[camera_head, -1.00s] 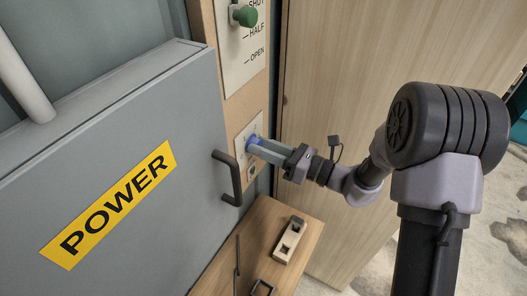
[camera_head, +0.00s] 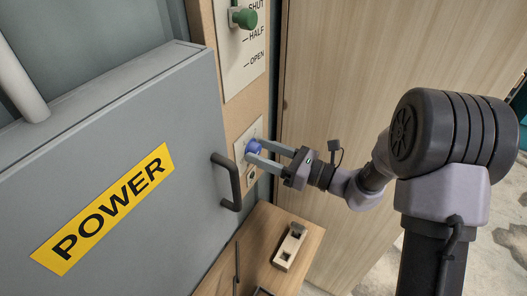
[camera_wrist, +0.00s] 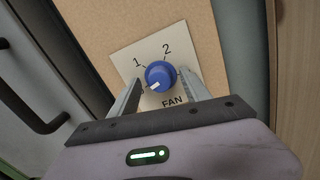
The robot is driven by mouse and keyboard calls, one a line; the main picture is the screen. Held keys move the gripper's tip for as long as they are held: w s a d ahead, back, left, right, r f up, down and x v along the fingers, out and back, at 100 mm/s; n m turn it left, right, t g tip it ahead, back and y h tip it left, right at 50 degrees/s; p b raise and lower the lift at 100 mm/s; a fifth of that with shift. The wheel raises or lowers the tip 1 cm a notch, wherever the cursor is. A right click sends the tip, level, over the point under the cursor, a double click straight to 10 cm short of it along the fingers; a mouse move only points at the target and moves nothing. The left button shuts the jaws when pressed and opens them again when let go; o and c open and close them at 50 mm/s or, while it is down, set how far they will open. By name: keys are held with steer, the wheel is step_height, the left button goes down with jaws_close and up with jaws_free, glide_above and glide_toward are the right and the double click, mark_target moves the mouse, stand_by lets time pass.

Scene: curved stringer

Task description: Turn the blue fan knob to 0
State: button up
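The blue fan knob (camera_wrist: 160,75) sits on a pale plate (camera_wrist: 128,56) marked 1, 2 and FAN. Its white pointer mark faces lower left in the wrist view. No 0 mark can be made out; the left finger covers part of the plate on that side. The knob (camera_head: 253,146) also shows in the head view, at the wall panel. My gripper (camera_wrist: 163,88) is open, with one finger on each side of the knob and visible gaps between. In the head view my gripper (camera_head: 259,153) reaches the plate from the right.
A grey POWER cabinet door (camera_head: 120,150) with a dark handle (camera_head: 228,183) stands close left of the knob. A green knob (camera_head: 244,17) is above on a SHUT/HALF/OPEN plate. A wooden ledge (camera_head: 262,228) holding a small block (camera_head: 290,247) lies below. A wood panel rises at right.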

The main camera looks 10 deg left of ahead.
stand_by(0.4)
steer(key=p+v, duration=0.1)
steer(key=v, duration=1.6)
steer(key=shift+d, duration=0.2)
